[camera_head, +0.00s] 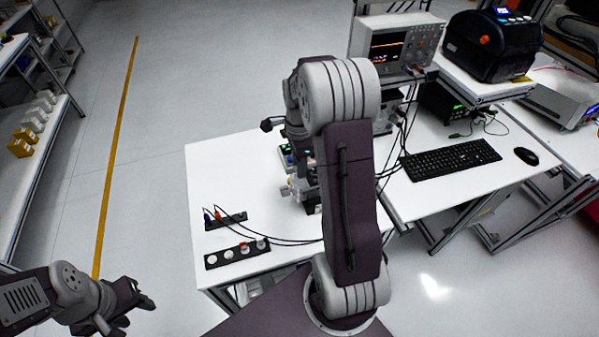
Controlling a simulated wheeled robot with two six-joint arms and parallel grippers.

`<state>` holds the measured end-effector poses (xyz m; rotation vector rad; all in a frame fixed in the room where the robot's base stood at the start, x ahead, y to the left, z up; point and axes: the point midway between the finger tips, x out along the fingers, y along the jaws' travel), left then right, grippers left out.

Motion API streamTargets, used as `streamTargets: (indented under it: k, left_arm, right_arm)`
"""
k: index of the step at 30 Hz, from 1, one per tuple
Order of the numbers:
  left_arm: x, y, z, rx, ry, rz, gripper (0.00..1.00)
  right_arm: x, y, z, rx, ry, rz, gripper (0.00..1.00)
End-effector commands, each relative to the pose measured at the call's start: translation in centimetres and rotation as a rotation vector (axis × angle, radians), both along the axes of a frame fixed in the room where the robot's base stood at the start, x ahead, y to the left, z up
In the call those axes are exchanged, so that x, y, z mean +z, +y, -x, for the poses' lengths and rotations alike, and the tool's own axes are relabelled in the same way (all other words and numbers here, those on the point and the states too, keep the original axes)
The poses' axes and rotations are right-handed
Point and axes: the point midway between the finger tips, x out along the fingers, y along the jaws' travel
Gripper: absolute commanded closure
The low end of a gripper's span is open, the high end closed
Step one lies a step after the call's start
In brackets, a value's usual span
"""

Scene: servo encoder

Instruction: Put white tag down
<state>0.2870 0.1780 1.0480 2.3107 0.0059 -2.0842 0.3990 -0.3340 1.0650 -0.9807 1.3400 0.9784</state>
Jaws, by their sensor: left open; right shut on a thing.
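A black strip (236,255) with round spots lies near the front left corner of the white table. My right arm rises through the middle of the view and bends down behind itself over the table. My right gripper (311,202) is mostly hidden behind this arm. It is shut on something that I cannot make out. A small pale and yellow piece (286,190) shows beside it. My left gripper (131,303) is open and empty at the lower left, off the table.
A second black strip (226,220) with orange and blue plugs has cables running right. An oscilloscope (395,45), keyboard (450,158), mouse (526,156) and black printer (492,45) stand to the right. The left of the white table (222,165) is bare. Shelves hold boxes at far left.

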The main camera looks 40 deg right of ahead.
Motion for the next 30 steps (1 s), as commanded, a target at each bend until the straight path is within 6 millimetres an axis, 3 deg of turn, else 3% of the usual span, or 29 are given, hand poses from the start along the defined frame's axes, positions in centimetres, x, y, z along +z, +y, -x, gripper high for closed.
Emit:
streamTargets:
  k: [7,19,20,21,30]
  left_arm:
    - [0.5,0.0,0.0,0.0,0.0,0.0,0.56]
    - [0.2,0.0,0.0,0.0,0.0,0.0,0.56]
    - [0.3,0.0,0.0,0.0,0.0,0.0,0.56]
    - [0.3,0.0,0.0,0.0,0.0,0.0,0.56]
    - [0.3,0.0,0.0,0.0,0.0,0.0,0.56]
  right_arm:
    - [-3.6,0.0,0.1,0.0,0.004,-0.002,1.0]
    - [-4.4,0.0,0.1,0.001,0.001,0.0,1.0]
    - [-4.3,0.0,0.1,0.001,0.001,0.0,0.62]
    - [-4.3,0.0,0.1,0.001,0.001,0.0,0.51]
    - [-4.2,0.0,0.1,0.001,0.001,0.0,0.49]
